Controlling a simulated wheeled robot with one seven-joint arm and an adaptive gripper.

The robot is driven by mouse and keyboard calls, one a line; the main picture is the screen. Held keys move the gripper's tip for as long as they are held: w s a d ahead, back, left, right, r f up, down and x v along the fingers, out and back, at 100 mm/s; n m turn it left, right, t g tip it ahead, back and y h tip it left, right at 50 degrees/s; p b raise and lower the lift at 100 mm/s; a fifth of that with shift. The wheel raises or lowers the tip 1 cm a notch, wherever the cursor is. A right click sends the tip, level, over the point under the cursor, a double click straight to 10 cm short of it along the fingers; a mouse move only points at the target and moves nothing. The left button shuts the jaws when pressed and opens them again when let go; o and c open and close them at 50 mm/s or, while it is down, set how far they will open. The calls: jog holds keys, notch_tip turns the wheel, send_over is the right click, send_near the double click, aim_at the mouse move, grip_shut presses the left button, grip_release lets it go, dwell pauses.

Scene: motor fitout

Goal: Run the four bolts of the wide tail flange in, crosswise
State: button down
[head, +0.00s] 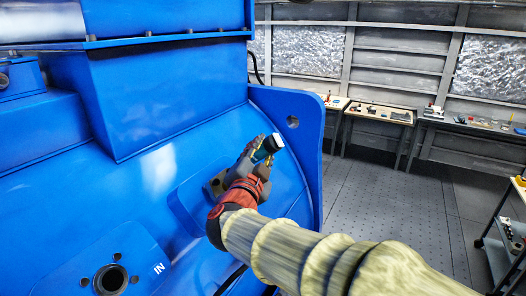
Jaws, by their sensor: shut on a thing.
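My gripper (259,156) is shut on a dark tool with a pale, rounded end (272,143) that sticks out up and to the right. Much of the tool is hidden by the fingers. My gripper and wrist cover part of this flange. I cannot tell whether it is the wide tail flange, or make out its bolts. My gripper appears in front of the housing; the gap cannot be told.
A round port (110,279) with small holes around it, marked "IN", is at the lower left. The housing's upright blue edge plate (308,150) stands right of my gripper. Benches (379,113) with small items line the far wall. A cart (503,250) stands right; the floor between is clear.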

aim_at(272, 147)
jog(key=shift+r, duration=0.15)
jog(key=shift+s+d+r+p, duration=0.3)
jog(key=shift+d+r, duration=0.1)
jog(key=shift+r, duration=0.1)
jog(key=shift+s+d+r+p, duration=0.35)
jog(key=shift+s+d+r, duration=0.2)
jog(key=shift+d+r, duration=0.35)
jog(key=c, duration=2)
grip_release()
grip_shut()
